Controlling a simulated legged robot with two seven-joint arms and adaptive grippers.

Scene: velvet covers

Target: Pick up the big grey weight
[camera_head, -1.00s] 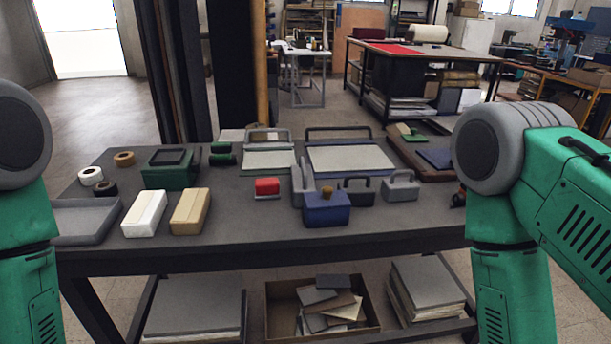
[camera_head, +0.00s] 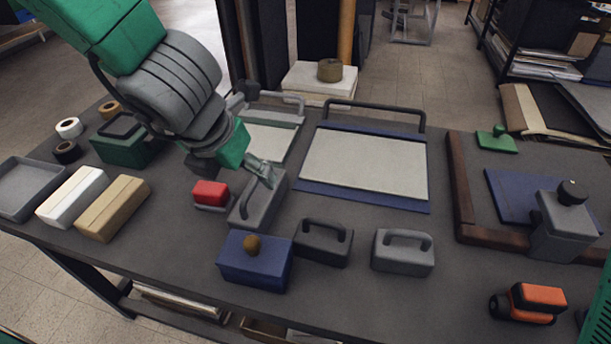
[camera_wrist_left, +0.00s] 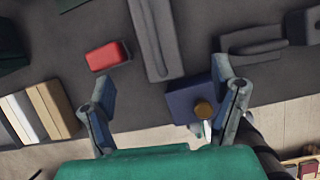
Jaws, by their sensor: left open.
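Several grey weights are on the table, and I cannot tell for sure which is the big one. A grey block with a black knob (camera_head: 563,230) stands far right. My left gripper (camera_head: 263,172) is open and empty above the long block's far end. Its two fingers (camera_wrist_left: 168,100) are spread. My right gripper is out of view.
A blue block with a brown knob (camera_head: 255,262) stands in front of the long block, and a red block (camera_head: 210,194) to its left. White (camera_head: 72,197) and tan (camera_head: 112,207) blocks lie left. A pale board (camera_head: 365,165) is behind. An orange tool (camera_head: 528,302) lies front right.

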